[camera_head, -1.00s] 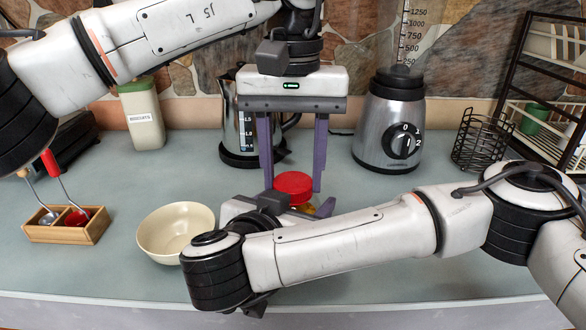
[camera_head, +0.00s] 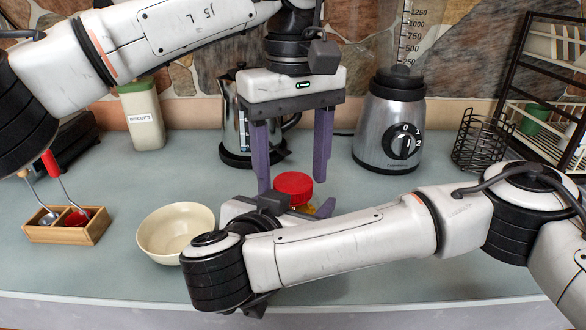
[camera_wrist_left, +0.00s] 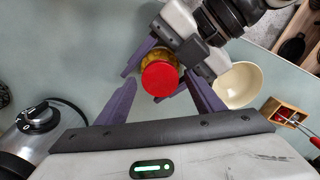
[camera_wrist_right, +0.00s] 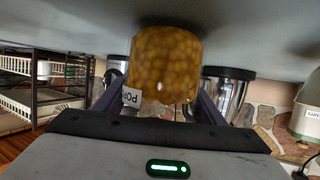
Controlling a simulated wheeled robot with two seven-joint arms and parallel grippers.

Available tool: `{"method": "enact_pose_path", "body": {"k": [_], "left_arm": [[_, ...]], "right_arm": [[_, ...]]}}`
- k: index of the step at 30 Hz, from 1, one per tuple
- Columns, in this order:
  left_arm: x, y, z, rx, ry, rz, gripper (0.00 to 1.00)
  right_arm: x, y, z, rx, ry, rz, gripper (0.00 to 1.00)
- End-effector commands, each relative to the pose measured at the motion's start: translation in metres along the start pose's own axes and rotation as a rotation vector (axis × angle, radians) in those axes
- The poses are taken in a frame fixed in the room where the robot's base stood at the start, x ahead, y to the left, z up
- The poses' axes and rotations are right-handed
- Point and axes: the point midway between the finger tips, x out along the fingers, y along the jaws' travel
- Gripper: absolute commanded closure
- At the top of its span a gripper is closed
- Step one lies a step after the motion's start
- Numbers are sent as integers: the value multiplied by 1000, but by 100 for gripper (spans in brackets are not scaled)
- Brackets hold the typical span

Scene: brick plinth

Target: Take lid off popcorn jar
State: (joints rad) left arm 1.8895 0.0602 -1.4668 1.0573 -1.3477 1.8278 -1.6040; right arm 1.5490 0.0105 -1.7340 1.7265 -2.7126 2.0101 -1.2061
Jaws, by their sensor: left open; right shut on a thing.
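The popcorn jar (camera_wrist_right: 167,62) stands on the counter, full of yellow kernels, with its round red lid (camera_head: 293,187) on top. My right gripper (camera_wrist_right: 163,98) is shut on the jar's body; in the head view its arm hides most of the jar. My left gripper (camera_head: 293,184) points down above the jar, open, one finger on either side of the lid. In the left wrist view the lid (camera_wrist_left: 160,78) sits between the open left fingers, with gaps on both sides. The right fingers show beside the jar there.
A cream bowl (camera_head: 176,231) stands close left of my right wrist. A wooden utensil box (camera_head: 66,226) is farther left. A kettle (camera_head: 239,120), biscuit container (camera_head: 143,117) and blender (camera_head: 390,130) stand behind. A wire basket (camera_head: 478,140) and dish rack (camera_head: 545,120) are at right.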

Motion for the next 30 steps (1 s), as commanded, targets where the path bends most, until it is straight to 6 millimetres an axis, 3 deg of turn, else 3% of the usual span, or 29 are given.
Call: {"method": "enact_pose_path", "body": {"k": [4,12,17,30], "left_arm": [[-7,0,0,0,0,-2,37],[-41,0,1,0,-1,-2,37],[-46,0,0,14,-1,-2,40],[-77,0,0,447,-1,-3,40]], "right_arm": [[0,0,0,1,-1,1,99],[0,0,0,1,-1,1,99],[0,0,0,1,0,1,99],[0,0,0,0,0,2,99]]}}
